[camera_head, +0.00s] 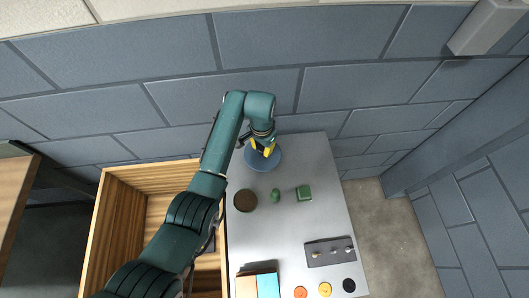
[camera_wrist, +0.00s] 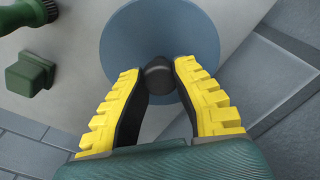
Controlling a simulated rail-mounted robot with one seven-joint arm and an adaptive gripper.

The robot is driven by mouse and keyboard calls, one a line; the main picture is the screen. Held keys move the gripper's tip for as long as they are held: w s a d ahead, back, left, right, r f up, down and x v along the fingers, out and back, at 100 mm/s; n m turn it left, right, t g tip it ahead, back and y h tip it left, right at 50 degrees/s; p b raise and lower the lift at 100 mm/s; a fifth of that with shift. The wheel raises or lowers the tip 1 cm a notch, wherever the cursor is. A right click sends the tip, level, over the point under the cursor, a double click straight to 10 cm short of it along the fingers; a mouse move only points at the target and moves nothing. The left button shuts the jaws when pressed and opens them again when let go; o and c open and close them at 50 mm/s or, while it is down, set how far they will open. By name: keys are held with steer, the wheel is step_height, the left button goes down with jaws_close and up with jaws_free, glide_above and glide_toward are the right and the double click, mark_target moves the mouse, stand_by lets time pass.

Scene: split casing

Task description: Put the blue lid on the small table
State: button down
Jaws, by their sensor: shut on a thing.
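The blue lid (camera_head: 254,161) is a round disc at the back left corner of a light grey tabletop (camera_head: 295,228). In the wrist view the lid (camera_wrist: 205,45) has a dark round knob (camera_wrist: 158,76) at its middle. My gripper (camera_head: 263,150) is over the lid, and its yellow fingers (camera_wrist: 160,80) are closed around the knob from both sides. The lid reaches past the tabletop's edge. I cannot tell whether it touches the surface or hangs just above it. Which surface is the small table is not clear; a brown wooden top (camera_head: 12,195) shows at the far left.
A wooden crate (camera_head: 108,220) stands left of the grey tabletop, under my arm. On the tabletop are a brown round thing (camera_head: 245,200), a green piece (camera_head: 276,195), a green block (camera_head: 304,192), a dark plate with pegs (camera_head: 329,258) and several coloured discs. A block wall stands behind.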

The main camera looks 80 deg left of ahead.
mark_target(263, 148)
steer(key=shift+w+f+b, duration=0.1)
steer(key=shift+f+b, duration=0.25)
steer(key=shift+f, duration=1.3)
steer(key=shift+f, duration=0.1)
steer(key=c, duration=0.9)
jaws_free()
step_height(263, 148, up, 12)
steer(key=shift+r+p, duration=0.1)
steer(key=shift+p, duration=1.05)
